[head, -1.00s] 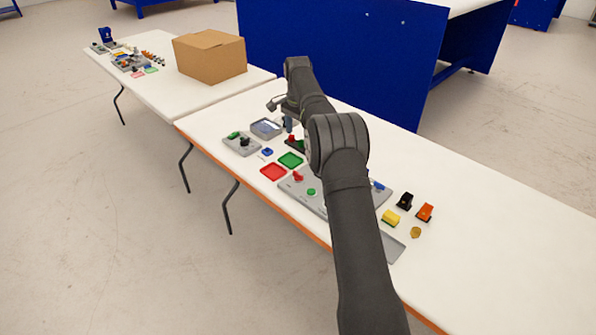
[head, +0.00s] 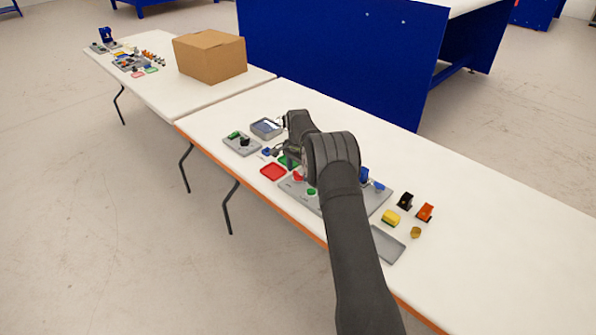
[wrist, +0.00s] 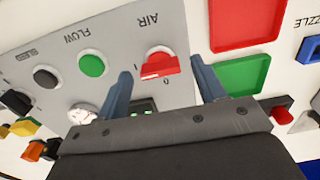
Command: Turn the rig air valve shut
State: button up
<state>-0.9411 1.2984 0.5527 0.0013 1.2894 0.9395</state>
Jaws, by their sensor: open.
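The rig air valve is a red handle (wrist: 160,64) on the grey rig panel (wrist: 118,38), beside the printed word AIR, with small 0 and 1 marks near it. It also shows in the head view as a small red knob (head: 298,175), partly covered by my arm. My gripper (wrist: 161,69) is open, with one blue-grey finger on each side of the red handle in the wrist view. I see a gap between each finger and the handle there. How high the fingertips are over the panel is hard to tell.
A red tray (wrist: 245,22) and a green tray (wrist: 240,76) lie beside the panel. Yellow (head: 391,217) and orange (head: 425,212) parts stand at right. The table's far right is clear.

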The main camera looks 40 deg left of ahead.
jog(key=shift+f, duration=0.15)
jog(key=shift+c, duration=0.2)
jog(key=c, duration=0.9)
jog(key=shift+c, duration=0.2)
